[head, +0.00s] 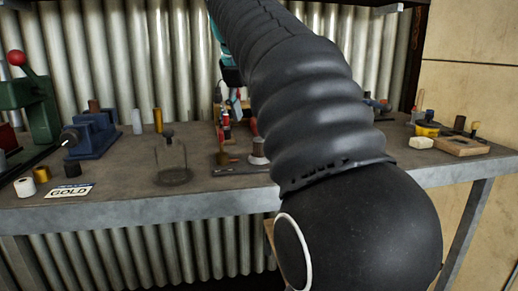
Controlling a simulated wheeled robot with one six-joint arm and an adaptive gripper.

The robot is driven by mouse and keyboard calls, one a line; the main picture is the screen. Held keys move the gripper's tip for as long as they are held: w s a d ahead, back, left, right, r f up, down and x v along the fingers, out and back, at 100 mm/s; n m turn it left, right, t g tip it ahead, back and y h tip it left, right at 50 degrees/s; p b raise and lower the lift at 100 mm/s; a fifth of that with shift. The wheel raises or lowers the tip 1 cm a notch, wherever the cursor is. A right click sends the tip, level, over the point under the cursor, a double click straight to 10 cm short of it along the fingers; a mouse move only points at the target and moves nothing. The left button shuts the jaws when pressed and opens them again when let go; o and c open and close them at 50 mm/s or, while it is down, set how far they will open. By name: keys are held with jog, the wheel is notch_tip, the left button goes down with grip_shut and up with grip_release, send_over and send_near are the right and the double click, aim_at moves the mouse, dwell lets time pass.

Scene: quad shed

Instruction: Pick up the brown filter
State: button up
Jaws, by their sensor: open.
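Several small brown pieces could be the brown filter, and I cannot tell which one it is. A small brown cylinder (94,106) stands at the blue vise on the left. Another small brown piece (460,123) stands on a wooden block at the right. A brownish piece (222,158) sits low at the middle of the bench. My black sleeved arm runs from the bottom right up past the top edge and hides much of the bench centre. I cannot make out my gripper in this view.
The grey bench (110,207) carries a blue vise (91,136), a green press (35,105), a glass bell jar (172,162), a GOLD card (69,191), a white roll (25,187) and a yellow tub (427,129). A corrugated wall stands behind.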

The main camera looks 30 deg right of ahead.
aim_at(258, 141)
jog(key=x, duration=0.2)
jog(key=shift+d+f+b, duration=0.1)
jog(key=shift+f+b, duration=0.2)
jog(key=shift+f, duration=0.1)
jog(key=shift+s+b+x, duration=0.15)
jog(key=shift+b+x, duration=0.25)
jog(key=shift+x, duration=0.9)
jog(key=shift+s+b+x, duration=0.15)
jog(key=shift+b+x, duration=0.2)
jog(key=shift+x, duration=0.95)
jog(key=shift+f, duration=0.1)
jog(key=c, duration=1)
